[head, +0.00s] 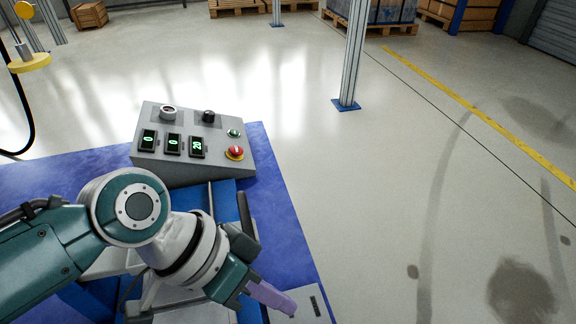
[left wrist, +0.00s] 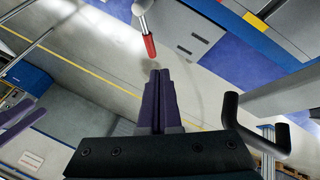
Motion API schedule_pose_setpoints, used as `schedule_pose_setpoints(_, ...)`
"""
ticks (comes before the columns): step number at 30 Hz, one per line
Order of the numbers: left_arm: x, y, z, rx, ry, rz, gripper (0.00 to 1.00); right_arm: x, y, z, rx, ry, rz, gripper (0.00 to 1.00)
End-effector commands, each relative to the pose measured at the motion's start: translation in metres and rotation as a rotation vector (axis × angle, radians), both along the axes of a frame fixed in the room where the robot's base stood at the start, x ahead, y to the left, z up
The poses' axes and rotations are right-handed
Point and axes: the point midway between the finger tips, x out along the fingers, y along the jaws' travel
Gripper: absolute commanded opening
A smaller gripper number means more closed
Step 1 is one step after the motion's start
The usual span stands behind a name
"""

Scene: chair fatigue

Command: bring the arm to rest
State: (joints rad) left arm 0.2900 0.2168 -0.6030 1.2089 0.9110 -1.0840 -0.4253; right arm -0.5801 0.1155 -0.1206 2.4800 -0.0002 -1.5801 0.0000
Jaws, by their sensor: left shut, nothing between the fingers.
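My left arm comes in from the left in the head view. It ends in my left gripper (head: 272,298), whose purple fingers point down and right beside a blue-and-grey fixture. In the left wrist view the two purple fingers of this gripper (left wrist: 160,75) lie together, with nothing between them. A purple shape at the left edge of that view may be the fingers of my right gripper (left wrist: 18,122); it is cut off, so its state is unclear. My right arm does not show clearly in the head view.
A grey control box (head: 185,150) with green displays and a red button (head: 235,153) stands behind my left arm. A red-tipped rod (left wrist: 149,45) and a black bent handle (left wrist: 262,135) lie near the fingers in the wrist view.

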Motion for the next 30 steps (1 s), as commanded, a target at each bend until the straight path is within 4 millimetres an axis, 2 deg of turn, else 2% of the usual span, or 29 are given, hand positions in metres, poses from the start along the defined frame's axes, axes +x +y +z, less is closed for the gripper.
schedule_pose_setpoints(5,0.000,0.000,0.002,0.000,0.000,0.000,0.00,0.000,0.000,0.002,0.000,0.000,0.000,0.84)
schedule_pose_setpoints(8,-0.007,-0.003,0.021,0.000,0.000,-0.005,0.00,0.000,0.000,0.019,-0.001,0.001,0.000,0.84)
schedule_pose_setpoints(10,-0.016,-0.005,0.048,0.002,-0.003,-0.004,0.00,0.000,0.000,0.043,-0.001,0.002,0.000,0.84)
schedule_pose_setpoints(14,-0.037,-0.003,0.119,0.031,-0.016,0.019,0.00,0.000,-0.001,0.105,-0.003,0.002,0.000,0.84)
schedule_pose_setpoints(15,-0.044,0.000,0.142,0.047,-0.022,0.038,0.00,0.000,-0.001,0.124,-0.003,0.001,0.001,0.84)
schedule_pose_setpoints(17,-0.053,0.008,0.176,0.076,-0.031,0.073,0.00,0.000,-0.001,0.152,-0.005,-0.001,0.003,0.84)
schedule_pose_setpoints(20,-0.066,0.029,0.232,0.137,-0.047,0.153,0.00,0.000,-0.002,0.197,-0.007,-0.001,0.004,0.84)
schedule_pose_setpoints(24,-0.083,0.068,0.308,0.242,-0.065,0.293,0.00,0.000,-0.002,0.254,-0.009,-0.001,0.005,0.84)
schedule_pose_setpoints(30,-0.111,0.130,0.408,0.402,-0.081,0.510,0.00,0.000,-0.002,0.321,-0.008,-0.001,0.005,0.84)
